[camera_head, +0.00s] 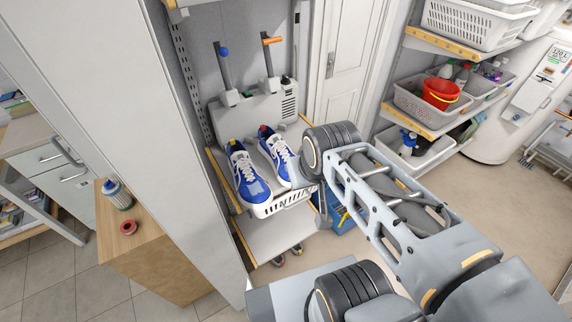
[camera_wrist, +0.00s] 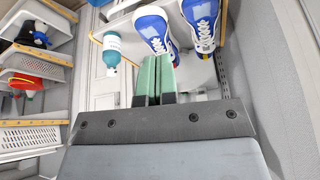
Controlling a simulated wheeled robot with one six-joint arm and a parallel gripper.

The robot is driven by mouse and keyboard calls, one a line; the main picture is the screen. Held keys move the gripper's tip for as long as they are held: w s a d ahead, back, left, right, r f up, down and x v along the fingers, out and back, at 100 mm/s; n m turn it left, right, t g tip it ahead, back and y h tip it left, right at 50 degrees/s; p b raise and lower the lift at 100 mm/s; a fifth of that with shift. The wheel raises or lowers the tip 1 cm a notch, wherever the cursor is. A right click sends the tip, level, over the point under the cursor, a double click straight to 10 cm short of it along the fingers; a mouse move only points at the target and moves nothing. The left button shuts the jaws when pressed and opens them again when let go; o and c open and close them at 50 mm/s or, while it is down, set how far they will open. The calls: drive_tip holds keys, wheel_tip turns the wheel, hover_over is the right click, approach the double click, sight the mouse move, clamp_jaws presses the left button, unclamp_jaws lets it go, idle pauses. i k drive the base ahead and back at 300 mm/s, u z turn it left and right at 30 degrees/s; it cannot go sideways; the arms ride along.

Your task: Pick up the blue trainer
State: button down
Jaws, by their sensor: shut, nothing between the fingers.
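Two blue and white trainers stand side by side on a shelf in the head view, a left one (camera_head: 248,178) and a right one (camera_head: 273,150). My arm covers part of the right one's toe side. In the wrist view both trainers show at the top, one (camera_wrist: 153,26) just beyond my fingertips and one (camera_wrist: 203,20) to its right. My gripper (camera_wrist: 153,62) has its green fingers together, with nothing held. The fingertips overlap the nearer trainer's lower edge in that picture; I cannot tell whether they touch. The fingers cannot be made out in the head view.
A grey wall panel (camera_head: 185,130) stands left of the trainers' shelf. A wooden cabinet (camera_head: 160,250) is further left. Shelves of baskets (camera_head: 425,105) are at right. A teal-labelled bottle (camera_wrist: 112,50) shows left of my fingers. Floor is open at the right.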

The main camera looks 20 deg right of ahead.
sight(271, 145)
drive_tip(key=z, duration=0.05)
drive_tip(key=k, duration=0.55)
drive_tip(key=z, duration=1.1)
drive_tip(key=i, duration=0.95)
drive_tip(key=u, duration=2.45)
